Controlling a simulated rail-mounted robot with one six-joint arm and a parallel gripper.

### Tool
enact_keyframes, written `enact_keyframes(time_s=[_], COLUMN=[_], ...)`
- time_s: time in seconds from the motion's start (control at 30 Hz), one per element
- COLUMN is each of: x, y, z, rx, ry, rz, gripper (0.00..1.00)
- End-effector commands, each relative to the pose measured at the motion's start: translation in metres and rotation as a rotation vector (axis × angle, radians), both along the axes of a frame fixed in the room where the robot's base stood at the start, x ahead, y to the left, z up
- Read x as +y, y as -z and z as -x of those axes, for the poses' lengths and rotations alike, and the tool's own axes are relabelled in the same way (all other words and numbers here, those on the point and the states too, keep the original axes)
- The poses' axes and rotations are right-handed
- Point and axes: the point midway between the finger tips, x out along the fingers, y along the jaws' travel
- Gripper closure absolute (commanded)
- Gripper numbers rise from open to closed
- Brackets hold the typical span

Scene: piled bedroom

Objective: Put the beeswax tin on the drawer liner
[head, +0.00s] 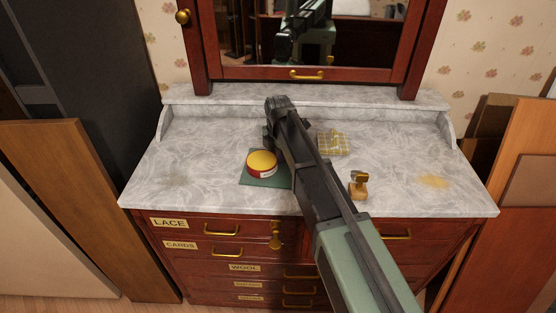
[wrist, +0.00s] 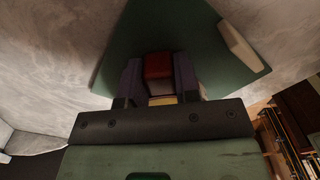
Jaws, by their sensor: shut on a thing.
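The beeswax tin (head: 261,163) is round, with a yellow lid and a red side with a pale label. In the head view it shows over the dark green drawer liner (head: 246,180) on the marble top. In the wrist view my gripper (wrist: 158,68) is shut on the tin, whose red side (wrist: 158,63) shows between the two fingers. The liner (wrist: 195,30) spreads out behind and around the tin there. I cannot tell whether the tin's underside touches the liner. In the head view my arm hides the liner's right edge and the fingers are hard to make out.
A yellow checked cloth (head: 333,143) and a small wood-and-brass object (head: 359,185) lie to the right of my arm. A tan stain (head: 435,181) marks the right of the marble top (head: 200,160). A mirror (head: 350,40) stands at the back. The left side is clear.

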Motion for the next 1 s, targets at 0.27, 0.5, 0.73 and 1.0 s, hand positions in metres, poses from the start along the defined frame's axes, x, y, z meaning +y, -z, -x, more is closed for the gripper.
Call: enact_keyframes(time_s=[0.27,0.5,0.73,1.0], x=[0.000,0.000,0.000,0.000], y=[0.001,0.001,-0.005,-0.061], z=[0.000,0.000,0.000,0.000], rx=[0.000,0.000,0.000,0.000], ry=[0.000,0.000,0.000,0.000], rz=[0.000,0.000,0.000,0.000], gripper=[0.64,0.45,0.45,0.45])
